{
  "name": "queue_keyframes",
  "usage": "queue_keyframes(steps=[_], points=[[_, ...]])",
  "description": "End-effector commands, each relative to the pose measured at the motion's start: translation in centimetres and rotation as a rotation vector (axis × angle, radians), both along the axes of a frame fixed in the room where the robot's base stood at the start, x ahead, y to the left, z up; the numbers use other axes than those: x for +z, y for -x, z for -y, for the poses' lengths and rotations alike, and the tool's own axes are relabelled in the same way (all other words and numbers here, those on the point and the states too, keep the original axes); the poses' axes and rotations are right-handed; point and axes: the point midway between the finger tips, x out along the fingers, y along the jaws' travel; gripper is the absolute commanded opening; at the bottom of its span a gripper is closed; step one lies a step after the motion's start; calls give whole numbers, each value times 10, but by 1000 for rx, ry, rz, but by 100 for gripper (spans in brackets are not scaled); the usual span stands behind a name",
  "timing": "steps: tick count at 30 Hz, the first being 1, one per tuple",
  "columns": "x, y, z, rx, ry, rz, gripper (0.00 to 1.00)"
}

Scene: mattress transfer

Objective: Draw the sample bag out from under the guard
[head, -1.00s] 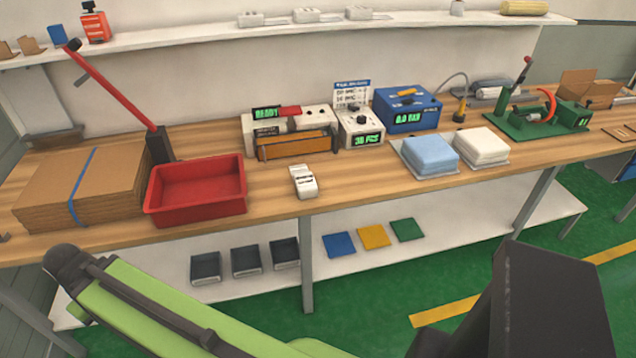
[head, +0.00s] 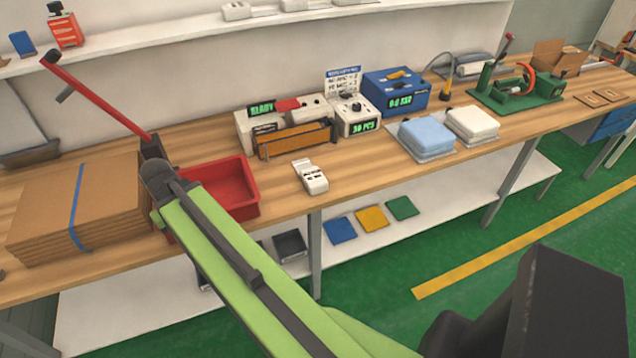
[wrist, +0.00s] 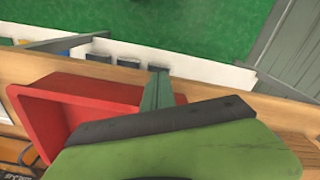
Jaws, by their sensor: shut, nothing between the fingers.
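An orange-brown bar (head: 295,139), which may be the guard, runs across the front of the white machine (head: 246,130) with a green READY display. I cannot make out a sample bag under it. My gripper (wrist: 158,88) shows in the wrist view as short grey-green fingers, shut and empty. It is beside the red bin (wrist: 50,112), over the bench's front edge.
Stacked cardboard (head: 50,215) lies left of the bin, near a red lever (head: 95,95). A small white device (head: 310,177) lies before the machine. Right of it are a counter box (head: 357,117), a blue box (head: 395,92) and folded cloths (head: 427,137).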

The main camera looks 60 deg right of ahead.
Motion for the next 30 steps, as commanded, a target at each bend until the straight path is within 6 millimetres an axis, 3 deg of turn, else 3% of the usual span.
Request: queue_keyframes(steps=[1, 3, 5, 8, 12, 15, 18, 21, 30], points=[[34, 6, 43, -71, 2, 5, 0], [50, 17, 88, -142, 3, 11, 0], [40, 32, 122, -201, 4, 9, 0], [41, 63, 181, -305, 2, 3, 0], [46, 127, 264, -468, -2, -5, 0], [49, 176, 311, -573, -6, -11, 0], [51, 211, 338, -641, -10, -15, 0], [51, 228, 350, -674, -12, -17, 0], [42, 232, 352, -680, -12, -17, 0]])
